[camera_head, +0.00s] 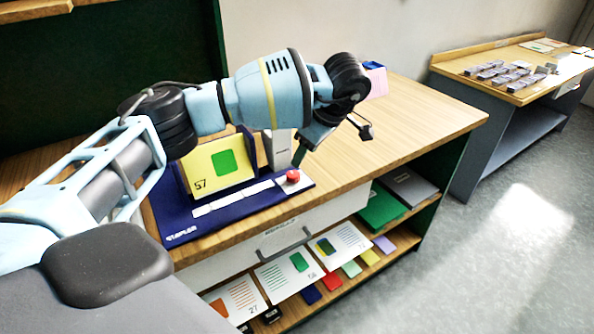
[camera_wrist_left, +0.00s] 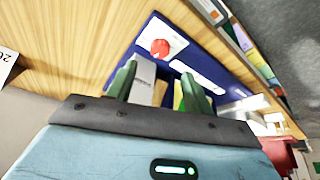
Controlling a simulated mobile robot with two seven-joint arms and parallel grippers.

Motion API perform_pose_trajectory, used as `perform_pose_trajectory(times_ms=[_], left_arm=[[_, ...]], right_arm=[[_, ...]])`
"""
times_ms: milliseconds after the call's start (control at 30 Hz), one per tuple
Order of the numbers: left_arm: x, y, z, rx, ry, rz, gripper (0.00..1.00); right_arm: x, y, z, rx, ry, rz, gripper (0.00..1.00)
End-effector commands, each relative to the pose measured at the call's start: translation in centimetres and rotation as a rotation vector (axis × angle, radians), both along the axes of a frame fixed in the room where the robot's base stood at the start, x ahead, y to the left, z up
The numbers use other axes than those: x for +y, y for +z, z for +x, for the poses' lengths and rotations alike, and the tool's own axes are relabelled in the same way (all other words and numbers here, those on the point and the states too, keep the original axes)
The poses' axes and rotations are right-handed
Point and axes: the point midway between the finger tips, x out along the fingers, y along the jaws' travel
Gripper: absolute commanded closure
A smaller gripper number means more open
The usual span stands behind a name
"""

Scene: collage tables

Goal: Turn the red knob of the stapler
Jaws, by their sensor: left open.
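The stapler is a dark blue base (camera_head: 185,222) on the wooden table, marked "STAPLER". A yellow sheet with a green square (camera_head: 221,163) stands upright at its back. The red knob (camera_head: 293,176) sits on a white patch at the base's right end. In the left wrist view the red knob (camera_wrist_left: 160,48) lies beyond the fingertips, on the white patch of the blue base. My left gripper (camera_wrist_left: 157,75) is open, with its green fingers apart and short of the knob. In the head view its fingers (camera_head: 299,155) show just above and behind the knob, partly hidden by my wrist. My right gripper is not seen.
A drawer with a grey handle (camera_head: 282,238) is under the tabletop. Printed cards and coloured pieces lie on the shelf below. A pink and blue item (camera_head: 375,79) stands at the back. The table's right part (camera_head: 430,118) is clear. A second table (camera_head: 500,88) holds several grey blocks.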

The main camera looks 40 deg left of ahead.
Motion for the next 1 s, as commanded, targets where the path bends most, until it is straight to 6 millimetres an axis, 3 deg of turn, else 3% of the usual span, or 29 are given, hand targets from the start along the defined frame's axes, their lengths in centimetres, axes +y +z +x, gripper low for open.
perform_pose_trajectory(times_ms=[167, 700, 1000], left_arm=[[0.3, -0.6, 0.0, 0.001, -0.001, 0.000, 0.48], [2.9, -6.8, -0.1, 0.001, -0.002, -0.001, 0.48], [3.0, -7.2, -0.1, -0.001, -0.004, -0.001, 0.48]], right_arm=[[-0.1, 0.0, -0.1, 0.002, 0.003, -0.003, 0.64], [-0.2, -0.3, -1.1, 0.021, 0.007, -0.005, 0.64], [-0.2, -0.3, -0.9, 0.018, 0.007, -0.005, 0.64]])
